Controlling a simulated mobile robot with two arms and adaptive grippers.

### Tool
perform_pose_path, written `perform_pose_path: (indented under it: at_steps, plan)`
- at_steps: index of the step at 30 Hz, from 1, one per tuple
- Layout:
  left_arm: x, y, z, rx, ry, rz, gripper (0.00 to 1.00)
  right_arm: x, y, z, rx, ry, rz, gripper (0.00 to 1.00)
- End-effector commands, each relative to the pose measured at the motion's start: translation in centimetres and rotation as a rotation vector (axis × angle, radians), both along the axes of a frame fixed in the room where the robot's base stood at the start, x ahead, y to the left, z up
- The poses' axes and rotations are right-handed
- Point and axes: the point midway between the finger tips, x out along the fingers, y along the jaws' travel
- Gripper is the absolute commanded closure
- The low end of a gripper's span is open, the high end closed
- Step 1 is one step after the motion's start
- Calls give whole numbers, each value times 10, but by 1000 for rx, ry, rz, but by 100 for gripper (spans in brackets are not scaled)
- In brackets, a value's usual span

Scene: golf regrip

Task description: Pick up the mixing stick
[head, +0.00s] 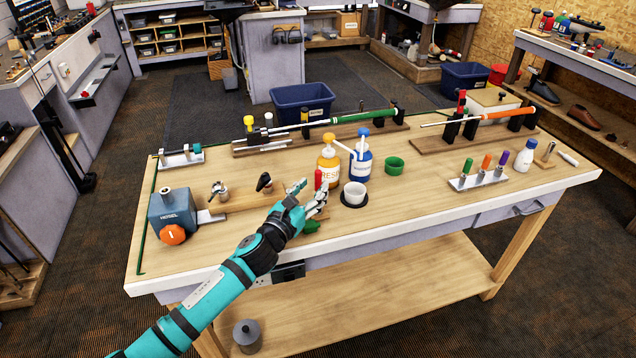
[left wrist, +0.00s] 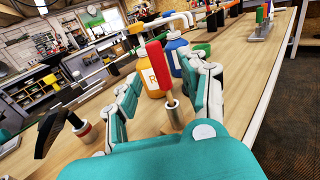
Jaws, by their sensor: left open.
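The mixing stick appears to be the upright red-handled stick (head: 318,179) near the table's front middle, left of the white cup. My left gripper (head: 308,194) is open at the stick. In the left wrist view the open fingers (left wrist: 170,85) stand on either side of the stick, with gaps visible. I cannot tell whether either finger touches it. My right gripper is not in view.
An orange pump bottle (head: 329,169) and blue pump bottle (head: 361,162) stand just behind. A white cup (head: 355,192) is close at the right, a green bowl (head: 393,165) beyond. The table's front right is clear.

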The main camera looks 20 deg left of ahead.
Motion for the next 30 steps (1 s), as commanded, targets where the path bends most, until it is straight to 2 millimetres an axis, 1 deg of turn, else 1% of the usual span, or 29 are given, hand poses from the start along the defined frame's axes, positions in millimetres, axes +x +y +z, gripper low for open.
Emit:
perform_pose_path:
  at_steps: [1, 6, 10, 16, 17, 26, 27, 30]
  plan:
    - [8, -2, 3, -4, 1, 3, 56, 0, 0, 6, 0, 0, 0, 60]
    - [29, -6, 1, -3, 0, 2, 56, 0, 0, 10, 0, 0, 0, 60]
    - [35, -7, 0, -1, 0, 1, 56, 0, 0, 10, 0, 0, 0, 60]
    - [35, -7, -1, 0, -1, 1, 56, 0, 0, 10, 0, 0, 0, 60]
    - [35, -7, -1, 0, -1, 1, 59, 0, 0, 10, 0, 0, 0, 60]
    - [35, -7, -1, 0, 0, 1, 98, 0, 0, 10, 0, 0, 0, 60]
    - [35, -7, -1, 0, 0, 1, 100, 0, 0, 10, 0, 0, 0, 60]
    - [35, -7, -1, 0, 0, 1, 100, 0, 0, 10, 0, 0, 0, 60]
